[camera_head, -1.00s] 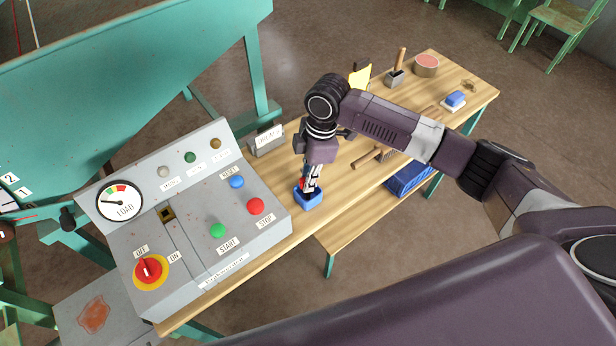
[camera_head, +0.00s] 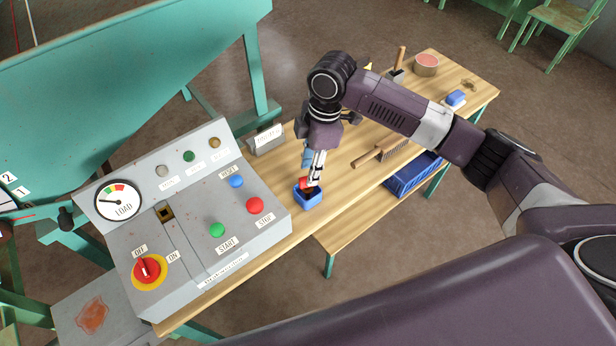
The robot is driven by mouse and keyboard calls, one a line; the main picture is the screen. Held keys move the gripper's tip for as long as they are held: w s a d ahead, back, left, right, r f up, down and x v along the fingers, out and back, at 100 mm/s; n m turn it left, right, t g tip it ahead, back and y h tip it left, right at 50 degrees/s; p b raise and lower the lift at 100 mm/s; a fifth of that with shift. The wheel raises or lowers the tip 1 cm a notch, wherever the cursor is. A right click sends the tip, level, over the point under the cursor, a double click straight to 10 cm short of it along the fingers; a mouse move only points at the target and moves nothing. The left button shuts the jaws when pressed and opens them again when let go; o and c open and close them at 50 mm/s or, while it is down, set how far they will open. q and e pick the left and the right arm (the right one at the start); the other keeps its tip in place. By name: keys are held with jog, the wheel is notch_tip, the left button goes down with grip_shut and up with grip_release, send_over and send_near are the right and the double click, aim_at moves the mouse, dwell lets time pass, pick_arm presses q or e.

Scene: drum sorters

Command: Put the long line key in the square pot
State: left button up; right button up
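The small blue square pot (camera_head: 308,202) stands on the wooden bench, just right of the grey control panel, with a dark inside. My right gripper (camera_head: 314,182) points down at the pot, its fingertips at or just above the rim. A small red piece (camera_head: 304,183) shows beside the fingertips at the pot's left rim; I cannot tell whether it is part of a key or whether the fingers grip it. The long line key cannot be made out clearly. A blue piece (camera_head: 307,158) shows behind the gripper. My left gripper is out of view.
The grey control panel (camera_head: 190,235) with knob and buttons stands close left of the pot. A labelled grey block (camera_head: 266,140) is behind it. A blue crate (camera_head: 412,178) sits below.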

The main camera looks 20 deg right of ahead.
notch_tip(320, 180, up, 8)
jog(key=d, duration=0.1)
jog(key=shift+b, duration=0.4)
jog(key=shift+f, duration=0.1)
